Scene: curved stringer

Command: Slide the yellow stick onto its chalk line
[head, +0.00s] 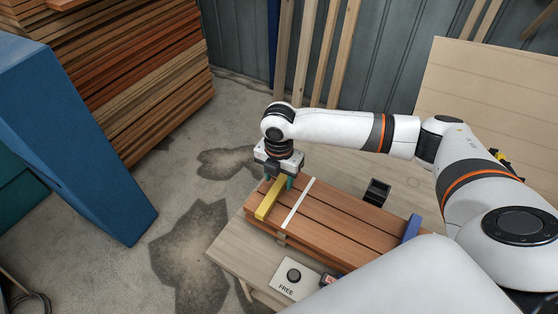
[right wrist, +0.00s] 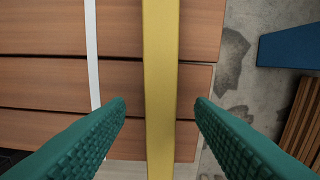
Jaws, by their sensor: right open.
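The yellow stick (head: 270,198) lies across the reddish wooden boards (head: 343,219) near their left end in the head view. The white chalk line (head: 298,205) runs across the boards to the right of the stick, apart from it and roughly parallel. My right gripper (head: 278,182) is over the far part of the stick, pointing down. In the right wrist view the stick (right wrist: 160,85) runs between the two open green fingers (right wrist: 160,108), with a gap on each side. The chalk line (right wrist: 92,55) shows there left of the stick. My left gripper is not in view.
A blue block (head: 411,228) stands at the right end of the boards. A small black open box (head: 376,192) sits on the table behind them. A button box marked FREE (head: 295,279) is at the front. Stacked timber (head: 120,80) and a blue post (head: 75,130) stand left.

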